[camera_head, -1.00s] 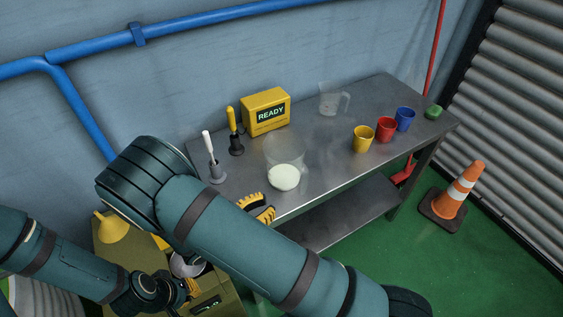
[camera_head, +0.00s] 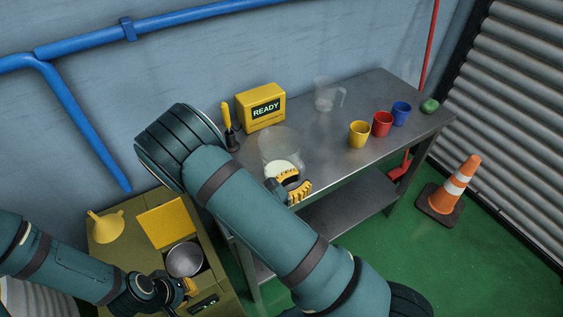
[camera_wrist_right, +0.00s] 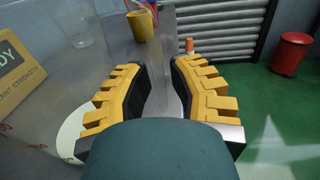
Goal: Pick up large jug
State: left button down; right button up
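The large clear jug (camera_head: 277,141), with white liquid low inside, stands on the metal table near its front edge. My right gripper (camera_head: 293,185) is at the jug's near right side and overlaps its lower part in the head view. In the right wrist view its two yellow-padded fingers (camera_wrist_right: 160,68) are apart. A pale grey strip shows between them; I cannot tell whether it is the jug's handle or the table edge. The white liquid (camera_wrist_right: 70,133) shows left of the fingers. My left gripper (camera_head: 190,288) is low at the left, its fingers mostly hidden.
A smaller clear jug (camera_head: 325,96) stands farther back. Yellow (camera_head: 359,135), red (camera_head: 382,125) and blue (camera_head: 401,114) cups stand to the right. A yellow READY box (camera_head: 261,109) and a yellow-handled tool (camera_head: 229,125) stand behind left. A cart (camera_head: 225,283) holds a funnel and pot.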

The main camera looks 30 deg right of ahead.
grip_shut()
jog(key=shift+r, duration=0.1)
dwell(0.4)
